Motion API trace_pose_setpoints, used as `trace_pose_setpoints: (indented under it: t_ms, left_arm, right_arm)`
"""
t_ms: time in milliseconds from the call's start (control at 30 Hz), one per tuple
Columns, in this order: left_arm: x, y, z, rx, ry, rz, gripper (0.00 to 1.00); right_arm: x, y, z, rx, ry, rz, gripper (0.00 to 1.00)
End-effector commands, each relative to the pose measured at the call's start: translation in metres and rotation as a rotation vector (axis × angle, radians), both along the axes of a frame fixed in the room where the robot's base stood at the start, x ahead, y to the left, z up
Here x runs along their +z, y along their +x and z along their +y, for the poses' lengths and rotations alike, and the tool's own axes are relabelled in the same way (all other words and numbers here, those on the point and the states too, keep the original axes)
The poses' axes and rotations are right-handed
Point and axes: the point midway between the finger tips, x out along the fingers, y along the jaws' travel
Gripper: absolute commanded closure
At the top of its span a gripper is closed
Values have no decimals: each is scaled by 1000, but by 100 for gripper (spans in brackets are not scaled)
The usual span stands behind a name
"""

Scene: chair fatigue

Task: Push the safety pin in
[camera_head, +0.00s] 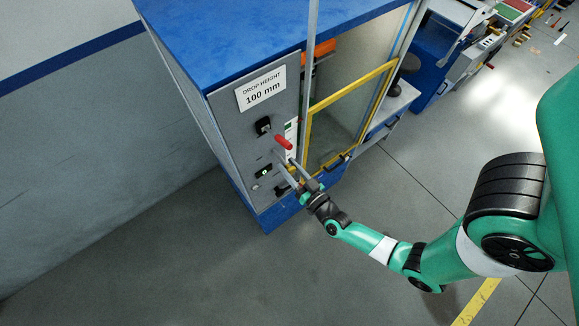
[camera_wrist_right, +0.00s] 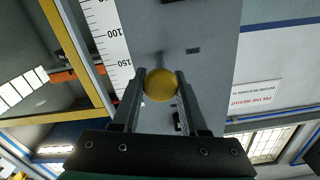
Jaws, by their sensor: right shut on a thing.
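In the right wrist view the safety pin shows as a round yellow knob (camera_wrist_right: 160,85) with a thin shaft behind it, against the grey machine panel (camera_wrist_right: 195,60). My right gripper (camera_wrist_right: 160,88) is shut on the yellow knob, one finger on each side. How deep the shaft sits in the panel cannot be told. The knob is small there and partly hidden by the fingers. My left gripper is not in view.
A yellow-framed door (camera_head: 309,130) stands just right of the panel. A "DROP HEIGHT 100 mm" sign (camera_head: 261,89) is above the controls. A ruler scale (camera_wrist_right: 110,45) runs beside the pin in the wrist view. The floor (camera_head: 200,260) in front is clear.

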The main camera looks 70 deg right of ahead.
Motion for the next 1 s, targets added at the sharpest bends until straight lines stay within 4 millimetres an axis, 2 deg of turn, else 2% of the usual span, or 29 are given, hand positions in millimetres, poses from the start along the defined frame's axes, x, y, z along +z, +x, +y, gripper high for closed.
trace_pose_setpoints:
  t_ms: [567, 833, 1000]
  left_arm:
    - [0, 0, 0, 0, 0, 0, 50]
    - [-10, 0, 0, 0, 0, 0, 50]
    - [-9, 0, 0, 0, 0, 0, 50]
  right_arm:
    - [0, 0, 0, 0, 0, 0, 100]
    - [-1, 28, -19, -2, 0, -3, 100]
    - [-1, 31, -21, -1, 2, 0, 100]
